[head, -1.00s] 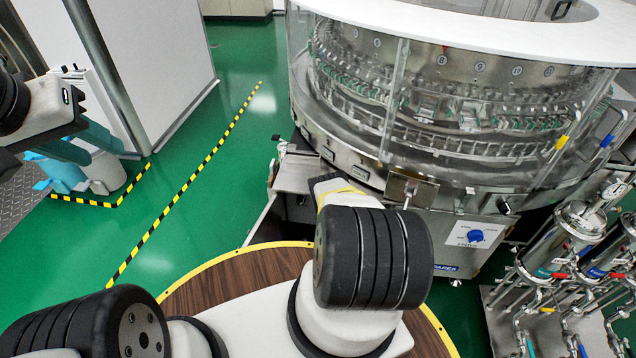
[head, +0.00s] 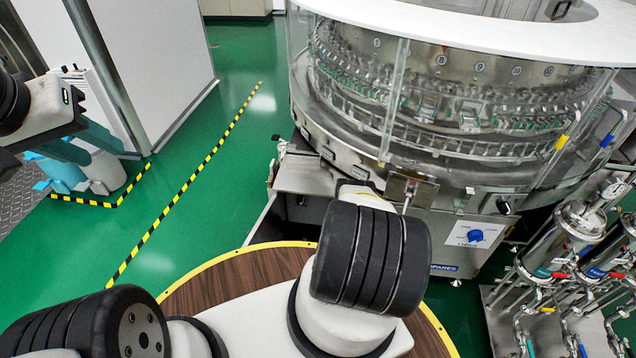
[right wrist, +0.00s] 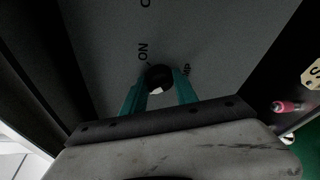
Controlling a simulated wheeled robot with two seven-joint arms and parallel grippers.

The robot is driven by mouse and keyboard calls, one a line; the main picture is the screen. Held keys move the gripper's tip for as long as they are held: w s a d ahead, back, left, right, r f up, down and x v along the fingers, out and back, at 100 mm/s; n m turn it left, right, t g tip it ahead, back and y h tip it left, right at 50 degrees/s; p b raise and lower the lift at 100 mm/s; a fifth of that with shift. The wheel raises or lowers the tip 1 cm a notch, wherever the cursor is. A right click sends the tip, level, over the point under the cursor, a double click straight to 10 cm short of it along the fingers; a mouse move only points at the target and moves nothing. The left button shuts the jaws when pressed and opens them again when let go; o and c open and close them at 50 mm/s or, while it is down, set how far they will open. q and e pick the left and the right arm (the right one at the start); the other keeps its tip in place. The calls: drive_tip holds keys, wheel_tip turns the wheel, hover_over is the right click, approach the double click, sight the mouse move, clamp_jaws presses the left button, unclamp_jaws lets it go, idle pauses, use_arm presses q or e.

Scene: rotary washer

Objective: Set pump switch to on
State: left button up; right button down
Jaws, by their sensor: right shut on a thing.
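In the right wrist view, a dark round knob with a small white mark, the pump switch (right wrist: 160,73), sits on a grey panel (right wrist: 105,45). The letters "ON" are beside it, and a partly hidden word ends near the right finger. The teal fingers of my right gripper (right wrist: 157,93) are closed around the knob, one on each side. The knob's exact setting is hard to tell.
The round washer (head: 440,110) with clear walls fills the upper right. Steel filters and pipes (head: 580,235) stand at right. A round wooden top (head: 240,285) is below. A red-pink part (right wrist: 287,107) is right of the gripper.

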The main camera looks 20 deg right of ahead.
drive_tip(key=shift+s+a+f, duration=0.1)
drive_tip(key=c, duration=1)
unclamp_jaws()
drive_tip(key=shift+o, duration=0.2)
drive_tip(key=v, duration=0.7)
drive_tip(key=shift+s, duration=0.35)
drive_tip(key=shift+a, duration=0.1)
